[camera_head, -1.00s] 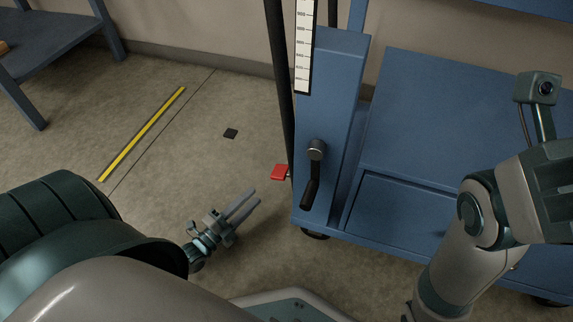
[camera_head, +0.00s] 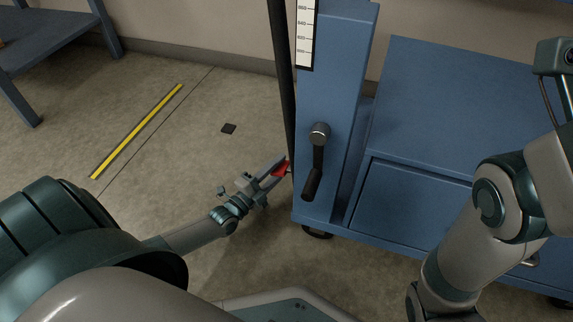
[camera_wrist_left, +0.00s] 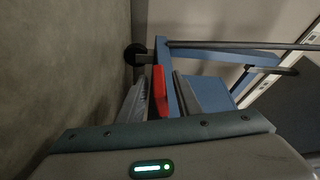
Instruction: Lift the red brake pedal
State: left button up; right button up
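The red brake pedal (camera_head: 281,169) juts from the left side of the blue cart's upright, low above the floor. My left gripper (camera_head: 278,168) reaches it from the lower left, and its fingers partly cover it in the head view. In the left wrist view the pedal (camera_wrist_left: 160,92) stands between the two fingers, one on each side. The fingers are apart, with narrow gaps visible beside the pedal; contact is not clear. My right arm shows at the right edge, but its gripper is out of view.
The blue cart (camera_head: 440,110) has a black crank handle (camera_head: 316,165) on its upright (camera_head: 340,90), a white scale (camera_head: 305,35) and a black pole (camera_head: 283,90). A caster (camera_head: 317,231) sits below. The floor to the left is open, with a yellow strip (camera_head: 137,130).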

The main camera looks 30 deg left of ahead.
aim_at(285, 161)
pick_arm(q)
jog(key=shift+w+d+r+b, duration=0.15)
jog(key=shift+w+b, duration=0.2)
jog(key=shift+w, duration=0.55)
jog(key=shift+w+d+b, duration=0.1)
jog(key=shift+w+b, duration=0.2)
jog(key=shift+w, duration=0.55)
grip_shut()
